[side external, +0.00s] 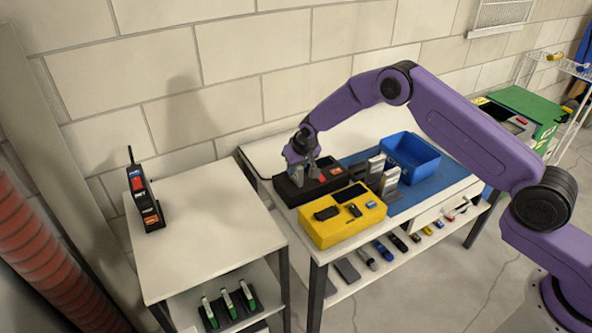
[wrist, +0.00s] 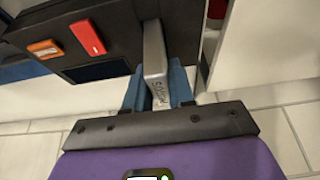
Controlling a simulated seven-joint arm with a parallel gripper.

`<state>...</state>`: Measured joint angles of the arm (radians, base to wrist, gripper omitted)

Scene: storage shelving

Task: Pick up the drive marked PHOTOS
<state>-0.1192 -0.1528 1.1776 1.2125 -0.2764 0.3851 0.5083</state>
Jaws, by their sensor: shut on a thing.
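In the wrist view, my gripper (wrist: 156,84) is shut on a slim silver-grey drive (wrist: 154,50), one blue finger on each side. Small dark lettering runs along the drive's near end, but I cannot read it surely. The drive's far end lies against the side of a black block (wrist: 120,25); I cannot tell whether it is clear of it. In the side view, my gripper (side external: 303,168) points down at the black block (side external: 290,193) on the table, and the held drive cannot be made out.
A red piece (wrist: 88,37) and an orange piece (wrist: 45,48) sit in the black block. A yellow block (side external: 325,238) with small devices stands in front. Upright grey pieces (side external: 377,165) and a blue bin (side external: 425,170) stand to the right. The left table (side external: 200,225) is mostly clear.

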